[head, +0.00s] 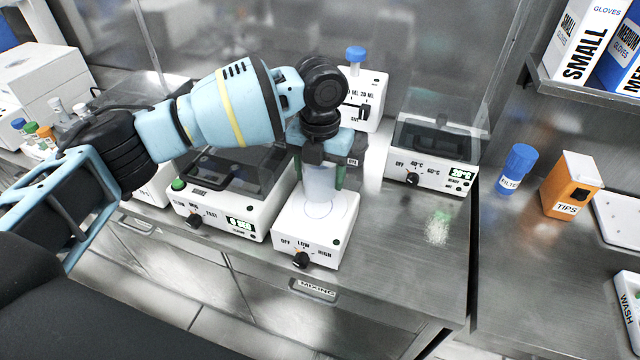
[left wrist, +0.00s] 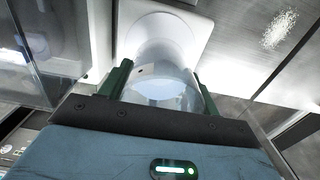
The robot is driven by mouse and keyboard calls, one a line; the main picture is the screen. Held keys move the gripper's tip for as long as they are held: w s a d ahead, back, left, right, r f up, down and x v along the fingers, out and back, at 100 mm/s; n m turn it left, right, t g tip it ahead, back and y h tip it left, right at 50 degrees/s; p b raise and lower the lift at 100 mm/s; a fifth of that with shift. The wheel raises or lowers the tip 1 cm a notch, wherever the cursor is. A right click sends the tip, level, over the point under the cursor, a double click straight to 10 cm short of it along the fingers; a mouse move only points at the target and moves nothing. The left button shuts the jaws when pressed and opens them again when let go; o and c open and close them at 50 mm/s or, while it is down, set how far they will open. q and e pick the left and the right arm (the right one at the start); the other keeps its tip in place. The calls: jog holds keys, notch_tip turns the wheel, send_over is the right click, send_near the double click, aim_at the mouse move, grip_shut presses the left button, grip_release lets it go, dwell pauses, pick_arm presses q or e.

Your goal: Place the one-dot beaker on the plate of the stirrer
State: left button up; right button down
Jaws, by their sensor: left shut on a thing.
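The beaker (head: 320,186) is clear and stands upright over the round plate of the white stirrer (head: 318,229), whose dial reads OFF, LOW, HIGH. My left gripper (head: 319,172) is above the stirrer with its green fingers on both sides of the beaker, shut on it. The stirrer's white top (left wrist: 185,25) lies just beyond. I cannot tell whether the beaker's bottom touches the plate. My right gripper is not in view.
A shaker with a dark lid (head: 222,205) stands left of the stirrer. A heater block (head: 432,160) stands to the right. White spilled grains (head: 437,228) lie on the steel bench. A blue filter bottle (head: 516,170) and an orange tips box (head: 571,186) are farther right.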

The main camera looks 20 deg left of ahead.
aim_at(320, 186)
pick_arm(q)
jog(key=shift+f, duration=1.75)
jog(key=shift+f, duration=0.15)
jog(key=o, duration=1)
jog(key=shift+o, duration=0.2)
notch_tip(320, 186, up, 12)
